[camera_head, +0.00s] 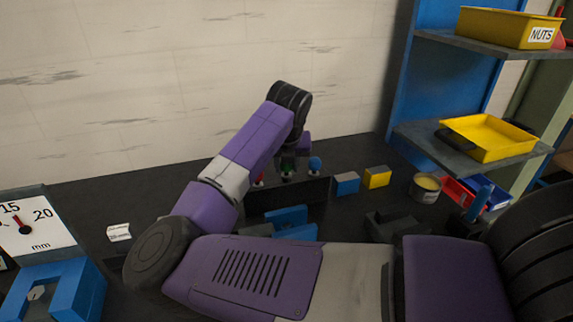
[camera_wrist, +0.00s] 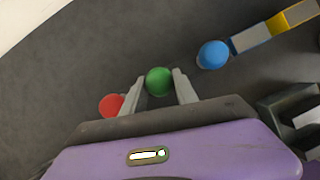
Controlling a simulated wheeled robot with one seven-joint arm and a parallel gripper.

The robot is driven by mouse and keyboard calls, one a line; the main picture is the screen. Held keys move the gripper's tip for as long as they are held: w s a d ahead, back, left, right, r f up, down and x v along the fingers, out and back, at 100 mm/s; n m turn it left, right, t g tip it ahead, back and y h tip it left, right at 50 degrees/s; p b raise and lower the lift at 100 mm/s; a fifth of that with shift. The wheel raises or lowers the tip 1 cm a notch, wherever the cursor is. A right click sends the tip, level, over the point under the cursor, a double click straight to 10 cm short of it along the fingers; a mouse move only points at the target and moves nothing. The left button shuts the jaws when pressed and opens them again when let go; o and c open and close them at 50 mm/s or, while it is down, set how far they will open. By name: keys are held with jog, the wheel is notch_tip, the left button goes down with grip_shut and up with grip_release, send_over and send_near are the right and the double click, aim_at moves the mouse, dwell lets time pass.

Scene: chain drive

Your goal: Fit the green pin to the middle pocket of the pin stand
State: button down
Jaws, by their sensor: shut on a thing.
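The green pin (camera_wrist: 159,81) is between the two fingers of my gripper (camera_wrist: 158,90) in the wrist view, and the fingers are shut on it. In the head view the green pin (camera_head: 287,166) shows below my wrist, over the dark pin stand (camera_head: 290,196). A red pin (camera_wrist: 112,104) is left of my gripper, and a blue pin (camera_wrist: 213,54) is to the right. In the head view the red pin (camera_head: 258,180) and blue pin (camera_head: 315,163) flank the green one. The lower end of the green pin and the middle pocket are hidden, so I cannot tell whether it is seated.
A blue block (camera_head: 346,184) and a yellow block (camera_head: 377,177) stand right of the stand. A round tin (camera_head: 425,188) is further right, near shelves with yellow trays (camera_head: 489,138). Blue parts (camera_head: 288,219) lie in front of the stand. A dial gauge (camera_head: 35,225) is at far left.

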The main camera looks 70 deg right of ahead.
jog(key=shift+f+b, duration=0.45)
jog(key=shift+f, duration=0.25)
jog(key=c, duration=0.9)
grip_release()
jog(key=shift+r, duration=0.1)
jog(key=shift+v, duration=3.9)
